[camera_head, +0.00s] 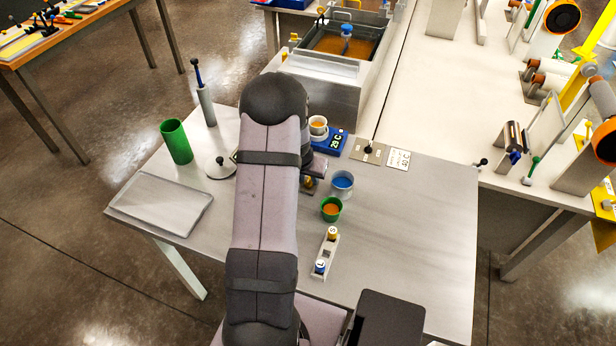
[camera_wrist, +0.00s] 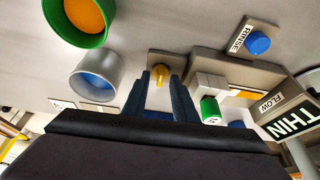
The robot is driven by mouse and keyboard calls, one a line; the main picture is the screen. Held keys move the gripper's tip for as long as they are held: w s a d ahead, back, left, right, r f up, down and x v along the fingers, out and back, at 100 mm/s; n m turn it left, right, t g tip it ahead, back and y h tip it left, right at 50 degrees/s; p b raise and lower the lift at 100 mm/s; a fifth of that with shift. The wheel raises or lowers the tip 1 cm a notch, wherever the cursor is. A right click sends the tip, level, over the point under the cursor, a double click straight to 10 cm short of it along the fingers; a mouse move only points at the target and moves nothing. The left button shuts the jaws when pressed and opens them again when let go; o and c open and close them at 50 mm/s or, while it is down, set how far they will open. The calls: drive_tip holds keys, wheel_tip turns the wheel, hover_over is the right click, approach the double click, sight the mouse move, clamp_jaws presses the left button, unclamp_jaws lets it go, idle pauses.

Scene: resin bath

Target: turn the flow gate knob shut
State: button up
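A yellow knob (camera_wrist: 159,75) on a small tan plate shows in the wrist view, between my gripper's two dark fingers (camera_wrist: 160,84). The fingers are apart, one on each side of it, with a narrow gap showing; I cannot tell whether either touches. A green knob (camera_wrist: 210,110) and a blue button (camera_wrist: 257,43) stand right of my gripper. In the head view my arm hides most of the gripper and the yellow knob.
A green cup with orange content (camera_head: 331,208) and a grey cup with blue content (camera_head: 342,184) stand close to my gripper. A rack with two small vials (camera_head: 326,255), a blue display (camera_head: 331,142) and a tray (camera_head: 160,203) are also on the table. The table's right part is clear.

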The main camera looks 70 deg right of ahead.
clamp_jaws()
drive_tip(key=shift+r+p, duration=0.15)
drive_tip(key=shift+p, duration=0.2)
